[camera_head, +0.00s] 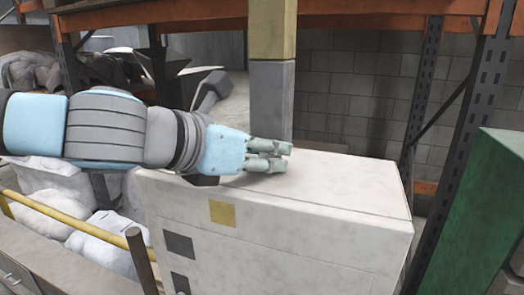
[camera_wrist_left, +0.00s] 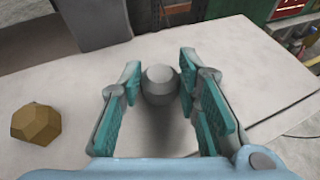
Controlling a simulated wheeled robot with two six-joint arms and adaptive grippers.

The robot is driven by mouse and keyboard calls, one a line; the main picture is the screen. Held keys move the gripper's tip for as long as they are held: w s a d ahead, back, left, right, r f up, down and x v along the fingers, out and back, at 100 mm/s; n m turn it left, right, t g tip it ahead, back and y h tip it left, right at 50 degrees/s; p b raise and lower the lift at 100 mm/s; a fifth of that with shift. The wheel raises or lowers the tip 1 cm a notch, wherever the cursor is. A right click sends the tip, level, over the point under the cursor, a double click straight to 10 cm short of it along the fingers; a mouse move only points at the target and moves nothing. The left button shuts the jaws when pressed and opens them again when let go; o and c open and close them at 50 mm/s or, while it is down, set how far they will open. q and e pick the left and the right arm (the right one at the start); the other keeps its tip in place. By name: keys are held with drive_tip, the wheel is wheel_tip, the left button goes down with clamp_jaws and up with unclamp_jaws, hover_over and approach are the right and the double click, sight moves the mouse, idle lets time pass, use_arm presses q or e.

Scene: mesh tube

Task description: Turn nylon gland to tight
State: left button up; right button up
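A grey rounded, faceted piece (camera_wrist_left: 160,84), which looks like the nylon gland, is at the white cabinet top in the left wrist view. My left gripper (camera_wrist_left: 160,90) is open, with its teal-padded fingers on both sides of the piece and a visible gap to each side. I cannot tell how far above or around it the fingertips are. In the head view my left gripper (camera_head: 270,155) is low over the white cabinet (camera_head: 340,190), and the gland cannot be made out there. My right gripper is not in view.
A brown faceted block (camera_wrist_left: 36,123) lies on the top, left of the gripper. A grey and yellow post (camera_head: 272,100) rises behind the gripper. A green box (camera_head: 490,220) and rack upright (camera_head: 470,130) stand right. The cabinet top's right part is clear.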

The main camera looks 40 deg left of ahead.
use_arm(q)
drive_tip(key=c, duration=0.3)
drive_tip(key=shift+r, duration=0.1)
drive_tip(key=shift+a+h, duration=0.1)
drive_tip(key=shift+h, duration=0.2)
